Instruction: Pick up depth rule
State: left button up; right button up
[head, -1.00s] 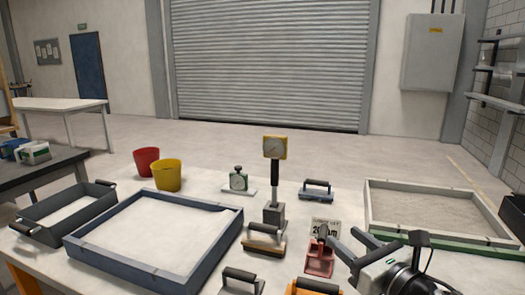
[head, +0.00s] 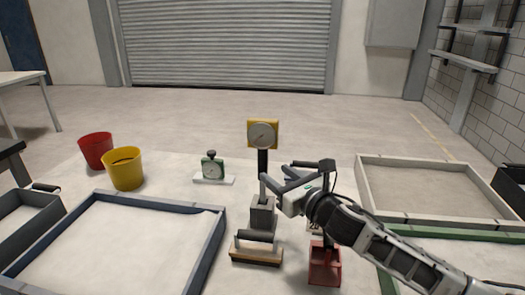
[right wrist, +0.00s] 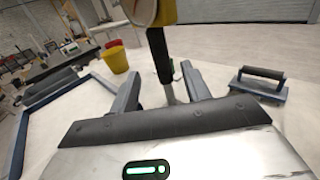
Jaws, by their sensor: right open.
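An upright gauge with a yellow square dial head (head: 263,135), a black grip and a thin metal rod stands in a grey block (head: 262,214); I take it to be the depth rule. My right gripper (head: 274,176) is open, its fingers close to the post just below the black grip. In the right wrist view, the black grip (right wrist: 159,55) and rod show between the spread fingers (right wrist: 163,70). The dial head is cut off at the top there. I cannot tell whether either finger touches the rod. My left gripper is not in view.
A green dial instrument (head: 213,167) and a yellow bucket (head: 123,168) stand left. Sandbed frames (head: 205,250) (head: 440,163) flank the middle.

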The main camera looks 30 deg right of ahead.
aim_at(266, 165)
jog(key=w, duration=0.2)
jog(key=w+p, duration=0.1)
jog(key=w, duration=0.1)
jog(key=w+a, duration=0.1)
jog(key=w, duration=0.2)
jog(key=shift+w+r, duration=0.1)
jog(key=shift+d, duration=0.1)
jog(key=c, duration=0.9)
